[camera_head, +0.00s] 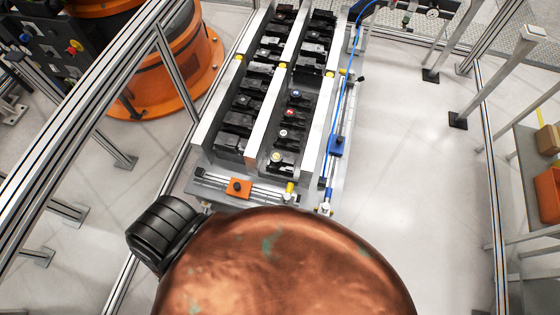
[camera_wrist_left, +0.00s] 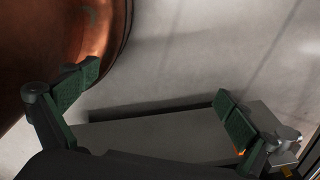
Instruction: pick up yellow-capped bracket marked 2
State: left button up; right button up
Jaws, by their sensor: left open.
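The yellow-capped bracket (camera_head: 277,157) is a small black part with a pale yellow round cap. It sits at the near end of the right channel of the rack (camera_head: 258,135) in the head view. Any number on it is too small to read. My left gripper (camera_wrist_left: 157,100) shows in the left wrist view with its green-padded fingers wide apart and nothing between them. No bracket shows in that view. The head view shows neither gripper, so I cannot tell how far the left one is from the bracket. My right gripper is in no view.
Brackets with red (camera_head: 284,133) and blue (camera_head: 295,94) caps stand behind it in the same channel. An orange block (camera_head: 238,188) sits on the rail at the rack's near end. Metal frame posts flank the rack. The floor to the right (camera_head: 415,150) is clear.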

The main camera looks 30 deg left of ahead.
aim_at(278, 162)
jog(key=u, duration=2.25)
jog(key=k, duration=0.6)
